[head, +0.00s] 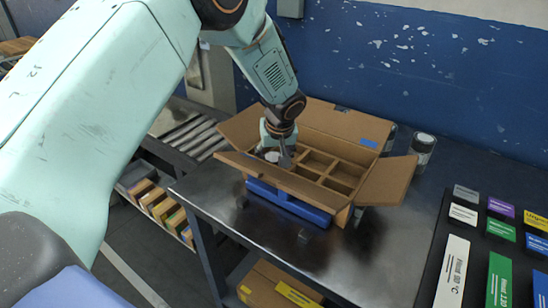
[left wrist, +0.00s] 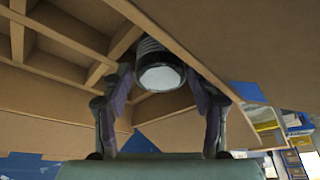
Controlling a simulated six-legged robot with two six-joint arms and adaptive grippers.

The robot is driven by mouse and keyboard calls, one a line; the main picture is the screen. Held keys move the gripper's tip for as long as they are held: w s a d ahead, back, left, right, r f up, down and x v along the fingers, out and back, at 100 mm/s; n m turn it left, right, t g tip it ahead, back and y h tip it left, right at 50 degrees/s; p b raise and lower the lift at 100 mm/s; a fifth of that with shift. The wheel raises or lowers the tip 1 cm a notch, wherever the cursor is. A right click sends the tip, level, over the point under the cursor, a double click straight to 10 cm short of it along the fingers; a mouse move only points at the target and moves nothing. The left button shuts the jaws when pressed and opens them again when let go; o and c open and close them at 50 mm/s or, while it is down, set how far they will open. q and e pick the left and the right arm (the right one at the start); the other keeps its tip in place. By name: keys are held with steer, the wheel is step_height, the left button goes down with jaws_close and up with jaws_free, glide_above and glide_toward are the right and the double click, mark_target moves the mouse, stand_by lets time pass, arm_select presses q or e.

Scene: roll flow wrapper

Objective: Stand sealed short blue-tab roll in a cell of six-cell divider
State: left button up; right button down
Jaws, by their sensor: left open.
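The six-cell divider (head: 316,165) sits inside an open cardboard box on the dark table; its crossed walls also show in the left wrist view (left wrist: 68,42). A short roll with a pale round end (left wrist: 160,77) and a dark ridged edge is at a cell beside the box wall. Its pale top shows small in the head view (head: 271,156). No blue tab can be made out on it. My left gripper (head: 279,158) is open, pointing down into the box's left part, with its fingers (left wrist: 160,108) on both sides of the roll. My right gripper is out of view.
The box flaps (head: 388,182) stand spread outward. A blue holder (head: 288,203) lies under the box's front. A dark-sided can (head: 422,150) stands behind the right flap. Coloured label plates (head: 500,228) lie at right.

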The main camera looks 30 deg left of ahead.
arm_select(q)
steer(key=p+v, duration=0.1)
steer(key=v, duration=1)
stand_by(0.8)
